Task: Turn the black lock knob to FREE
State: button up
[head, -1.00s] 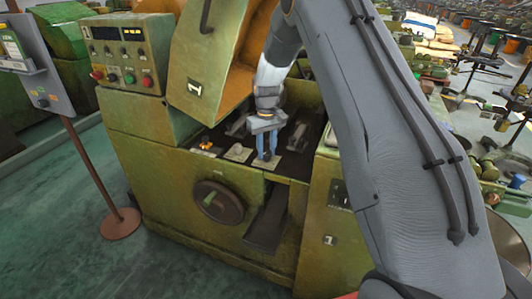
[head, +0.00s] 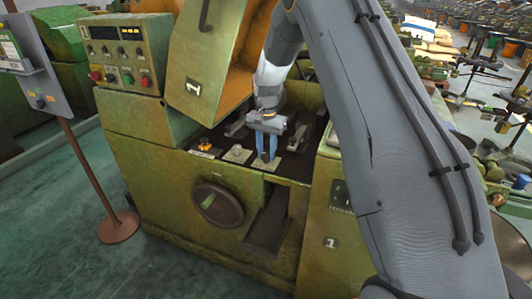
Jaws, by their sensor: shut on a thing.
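My gripper (head: 266,157) points down into the open bay of the green machine (head: 160,190). Its blue fingers are shut on the black lock knob, which sits on the rightmost of a row of small plates on the bay's front ledge. The fingers largely hide the knob, so its pointer and the FREE mark cannot be read. To its left on the same ledge are a grey knob (head: 238,150) and an orange knob (head: 204,145).
The raised green cover (head: 212,62) stands close to the left of my wrist. A black handwheel (head: 218,204) and a dark chute (head: 267,228) are on the front. A control box (head: 125,52) and a sign stand (head: 88,178) are at left.

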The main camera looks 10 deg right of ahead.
aim_at(266, 153)
jog(key=shift+w+r+m, duration=0.1)
jog(key=shift+m, duration=1)
jog(key=o, duration=1)
jog(key=shift+o, duration=0.2)
notch_tip(266, 153, up, 8)
jog(key=shift+f+b, duration=0.15)
jog(key=shift+b, duration=0.8)
